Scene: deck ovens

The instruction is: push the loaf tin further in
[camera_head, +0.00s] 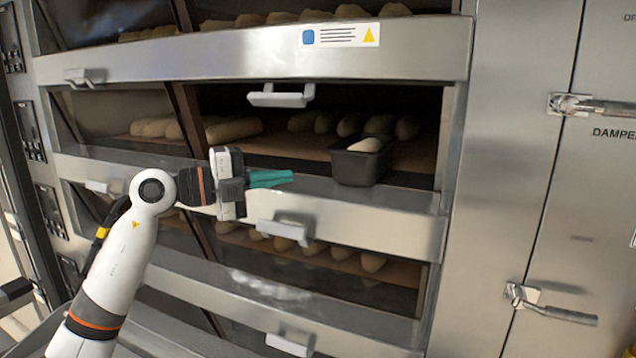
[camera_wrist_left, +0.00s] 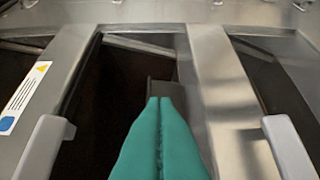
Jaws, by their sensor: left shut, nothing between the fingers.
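The dark loaf tin (camera_head: 357,170) holds a pale loaf and stands upright at the front right of the middle oven deck, its front end by the deck's steel sill. My left gripper (camera_head: 291,177) has its teal fingers shut and empty. It points right, in front of the deck opening, with a gap between its tips and the tin in the head view. In the left wrist view the closed fingers (camera_wrist_left: 159,102) overlap the tin's dark grey side (camera_wrist_left: 163,88), so contact cannot be judged there. My right gripper is not in view.
Several loaves (camera_head: 325,123) lie deeper on the deck behind the tin. A steel sill (camera_head: 400,207) runs below the opening, with a handle (camera_head: 283,232) beneath it. Another handle (camera_head: 281,96) hangs at the opening's top. A steel post (camera_head: 452,135) bounds the right side.

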